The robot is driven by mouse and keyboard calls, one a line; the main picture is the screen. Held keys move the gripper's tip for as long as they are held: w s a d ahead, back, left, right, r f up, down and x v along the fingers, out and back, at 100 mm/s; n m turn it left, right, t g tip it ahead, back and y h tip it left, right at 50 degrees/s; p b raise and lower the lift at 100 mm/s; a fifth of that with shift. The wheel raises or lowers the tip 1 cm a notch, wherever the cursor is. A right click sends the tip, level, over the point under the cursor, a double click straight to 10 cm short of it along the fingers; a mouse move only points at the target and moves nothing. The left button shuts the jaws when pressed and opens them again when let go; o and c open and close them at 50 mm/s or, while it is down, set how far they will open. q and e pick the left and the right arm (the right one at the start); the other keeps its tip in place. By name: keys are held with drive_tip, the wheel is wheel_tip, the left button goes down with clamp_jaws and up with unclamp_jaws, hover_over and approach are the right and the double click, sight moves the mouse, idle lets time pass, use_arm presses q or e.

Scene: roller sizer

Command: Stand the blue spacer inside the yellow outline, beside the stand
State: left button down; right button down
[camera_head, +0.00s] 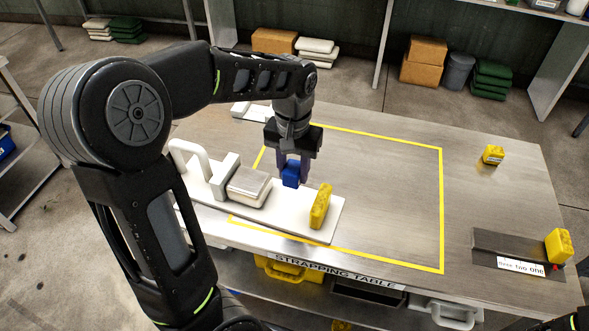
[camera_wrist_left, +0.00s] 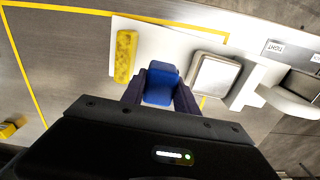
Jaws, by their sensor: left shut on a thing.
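The blue spacer (camera_head: 290,174) is gripped between the fingers of my left gripper (camera_head: 292,168); in the wrist view the blue spacer (camera_wrist_left: 160,84) sits between both dark fingers. The gripper points down over the white stand (camera_head: 285,222), near its back edge. The spacer appears between the stand's silver-topped block (camera_head: 248,186) and a yellow block (camera_head: 320,206). I cannot tell whether it touches anything below. The yellow outline (camera_head: 441,200) is a taped rectangle on the table, partly hidden by the stand and my arm. My right gripper is not visible.
A dark gauge (camera_head: 500,248) with a label and a yellow block (camera_head: 558,246) is at the table's right front. Another yellow block (camera_head: 493,154) stands at the right back. The table (camera_head: 385,190) inside the outline, right of the stand, is clear.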

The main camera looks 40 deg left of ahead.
use_arm(q)
drive_tip(key=w+d+f+m, duration=0.3)
drive_tip(key=w+d, duration=0.7)
drive_tip(key=d, duration=0.2)
drive_tip(key=shift+w+d, duration=0.15)
drive_tip(key=shift+d, duration=0.05)
drive_tip(key=shift+d, duration=0.1)
